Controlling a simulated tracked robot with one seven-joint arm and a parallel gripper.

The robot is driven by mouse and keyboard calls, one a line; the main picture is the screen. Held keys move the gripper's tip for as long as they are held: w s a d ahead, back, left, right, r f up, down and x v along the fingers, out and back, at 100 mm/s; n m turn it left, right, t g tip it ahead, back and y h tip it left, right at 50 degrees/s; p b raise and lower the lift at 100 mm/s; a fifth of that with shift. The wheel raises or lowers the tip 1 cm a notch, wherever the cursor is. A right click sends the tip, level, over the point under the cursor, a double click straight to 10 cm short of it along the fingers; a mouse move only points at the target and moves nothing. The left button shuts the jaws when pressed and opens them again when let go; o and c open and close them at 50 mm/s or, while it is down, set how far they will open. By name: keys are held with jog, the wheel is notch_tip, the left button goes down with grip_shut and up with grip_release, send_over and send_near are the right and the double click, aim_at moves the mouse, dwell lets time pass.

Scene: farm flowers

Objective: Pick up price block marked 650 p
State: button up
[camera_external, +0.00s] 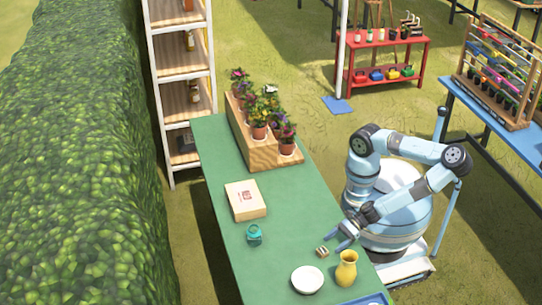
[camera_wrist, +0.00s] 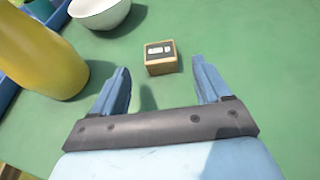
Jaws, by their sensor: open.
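A small wooden price block (camera_external: 322,251) stands on the green table near its right edge. In the wrist view the block (camera_wrist: 161,58) shows a dark label with light marks, too small to read. My gripper (camera_external: 345,238) is just right of the block in the outside view. In the wrist view my gripper (camera_wrist: 163,82) is open and empty, with one finger on each side and the block just beyond the fingertips, between their lines. The gripper does not touch the block.
The green table (camera_external: 285,207) also holds a white bowl (camera_external: 307,279), a yellow vase (camera_external: 347,268), a teal object (camera_external: 254,235), a box (camera_external: 245,200) and a stepped wooden stand (camera_external: 262,157) with potted flowers. The vase (camera_wrist: 42,48) is close left of the gripper.

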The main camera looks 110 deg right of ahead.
aim_at(324, 250)
jog(key=shift+x, duration=3.2)
jog(key=c, duration=1)
